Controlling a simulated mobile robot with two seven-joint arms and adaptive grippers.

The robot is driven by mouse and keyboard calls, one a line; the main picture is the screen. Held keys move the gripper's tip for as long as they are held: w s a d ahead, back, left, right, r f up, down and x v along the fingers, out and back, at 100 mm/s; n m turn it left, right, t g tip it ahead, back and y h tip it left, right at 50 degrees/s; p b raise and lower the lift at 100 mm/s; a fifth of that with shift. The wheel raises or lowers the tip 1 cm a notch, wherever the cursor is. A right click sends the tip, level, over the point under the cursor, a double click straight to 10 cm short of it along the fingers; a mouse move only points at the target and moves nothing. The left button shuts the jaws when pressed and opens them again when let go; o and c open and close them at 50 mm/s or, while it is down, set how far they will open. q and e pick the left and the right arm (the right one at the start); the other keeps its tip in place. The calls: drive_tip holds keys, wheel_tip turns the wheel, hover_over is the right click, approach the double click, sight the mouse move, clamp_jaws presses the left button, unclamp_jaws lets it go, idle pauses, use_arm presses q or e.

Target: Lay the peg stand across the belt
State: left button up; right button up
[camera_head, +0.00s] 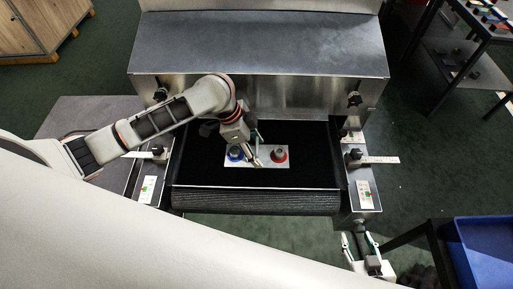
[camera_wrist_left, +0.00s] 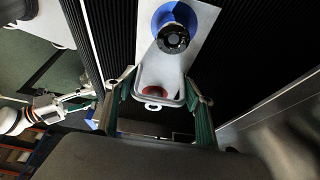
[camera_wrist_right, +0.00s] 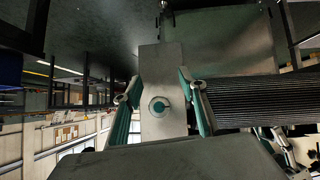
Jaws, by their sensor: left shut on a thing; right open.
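The peg stand (camera_head: 287,165) is a light grey plate with a blue ring and dark peg (camera_head: 235,153) at its left and a red ring with a peg (camera_head: 279,155) at its right. Its long side runs left to right over the black belt (camera_head: 205,172). I cannot tell whether it touches the belt. My left gripper (camera_head: 256,160) is shut on the stand between the two rings. In the left wrist view, a pale handle (camera_wrist_left: 158,88) shows between its fingers and partly hides the red ring. My right gripper (camera_head: 358,238) is open and empty, off the belt's front right corner.
The steel dryer hood (camera_head: 260,45) stands behind the belt. Side rails with knobs and labels (camera_head: 364,195) flank the belt. A blue bin (camera_head: 490,245) is at the lower right. A shelf table (camera_head: 465,65) stands at the upper right, and a wooden cabinet (camera_head: 35,28) at the upper left.

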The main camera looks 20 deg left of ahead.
use_arm(q)
drive_tip(key=o, duration=1.5)
drive_tip(key=v, duration=1.2)
drive_tip(key=shift+s, duration=0.1)
